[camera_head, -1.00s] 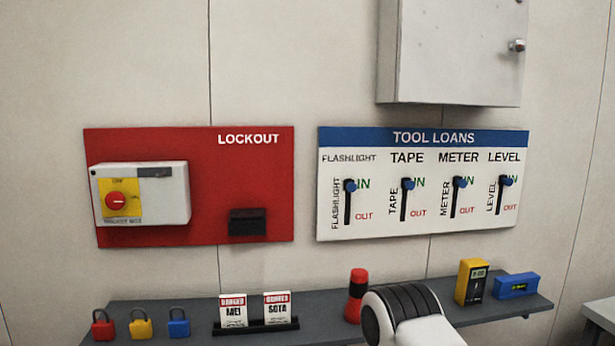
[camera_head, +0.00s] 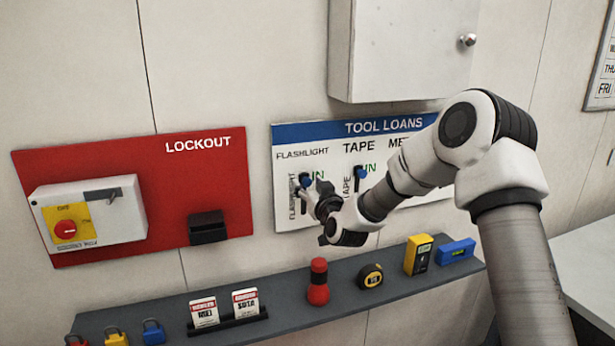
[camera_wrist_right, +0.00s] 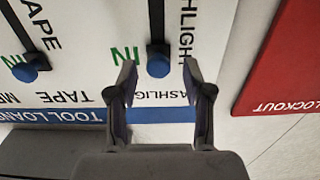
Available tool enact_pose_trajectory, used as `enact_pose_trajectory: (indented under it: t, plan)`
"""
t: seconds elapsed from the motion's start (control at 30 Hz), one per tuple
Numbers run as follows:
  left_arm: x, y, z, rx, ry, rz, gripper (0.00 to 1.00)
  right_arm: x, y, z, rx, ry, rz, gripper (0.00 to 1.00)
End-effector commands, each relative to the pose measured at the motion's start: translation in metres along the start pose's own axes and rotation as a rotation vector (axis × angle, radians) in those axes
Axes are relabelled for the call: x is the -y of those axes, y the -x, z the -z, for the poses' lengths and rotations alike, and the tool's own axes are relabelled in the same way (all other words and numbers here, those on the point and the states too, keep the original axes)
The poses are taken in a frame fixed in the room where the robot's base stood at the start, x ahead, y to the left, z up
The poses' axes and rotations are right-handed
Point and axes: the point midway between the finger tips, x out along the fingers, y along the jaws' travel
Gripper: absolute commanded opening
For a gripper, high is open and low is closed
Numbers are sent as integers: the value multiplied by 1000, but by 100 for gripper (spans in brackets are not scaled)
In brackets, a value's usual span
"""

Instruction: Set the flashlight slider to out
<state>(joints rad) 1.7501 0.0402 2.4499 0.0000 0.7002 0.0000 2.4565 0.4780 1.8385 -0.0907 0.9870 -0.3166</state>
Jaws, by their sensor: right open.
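The TOOL LOANS board (camera_head: 290,143) hangs on the wall with vertical slots and blue slider knobs. The flashlight knob (camera_head: 305,179) sits at the top of its slot, by the green IN. My right gripper (camera_head: 304,190) is at the flashlight slot and partly covers it. In the right wrist view, upside down, the flashlight knob (camera_wrist_right: 158,64) lies between the two open fingertips (camera_wrist_right: 158,72) of my right gripper, with a gap on both sides. The flashlight's OUT word is hidden by my right gripper in the head view. My left gripper is not in view.
The tape knob (camera_head: 361,173) is close to the right. My right arm hides the meter and level sliders. A red LOCKOUT board (camera_head: 165,215) is at left. Below, a grey shelf (camera_head: 280,317) holds a red flashlight (camera_head: 318,284), tape measure (camera_head: 370,277), meter (camera_head: 418,254) and padlocks. A cabinet (camera_head: 400,45) hangs above.

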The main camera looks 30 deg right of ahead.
Motion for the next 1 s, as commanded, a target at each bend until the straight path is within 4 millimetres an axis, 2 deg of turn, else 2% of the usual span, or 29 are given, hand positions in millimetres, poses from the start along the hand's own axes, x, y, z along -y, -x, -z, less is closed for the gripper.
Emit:
enact_pose_trajectory:
  t: [0.1,0.33,0.37,0.4,0.5,0.7,0.9,1.0]
  plan:
    - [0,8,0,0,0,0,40,0,-13,1,1,1,0,50]
    - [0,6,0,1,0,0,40,0,-15,-1,2,-2,1,50]
    - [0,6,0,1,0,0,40,0,-15,-1,2,-2,1,47]
    - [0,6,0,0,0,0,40,0,-15,-1,2,-2,1,33]
    - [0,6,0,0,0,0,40,0,-15,-1,2,-2,1,0]
    - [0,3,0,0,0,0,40,0,-15,-5,2,-1,1,0]
    - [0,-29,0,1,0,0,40,1,-14,-41,3,-2,1,0]
    - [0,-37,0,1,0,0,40,1,-14,-51,1,-2,1,0]
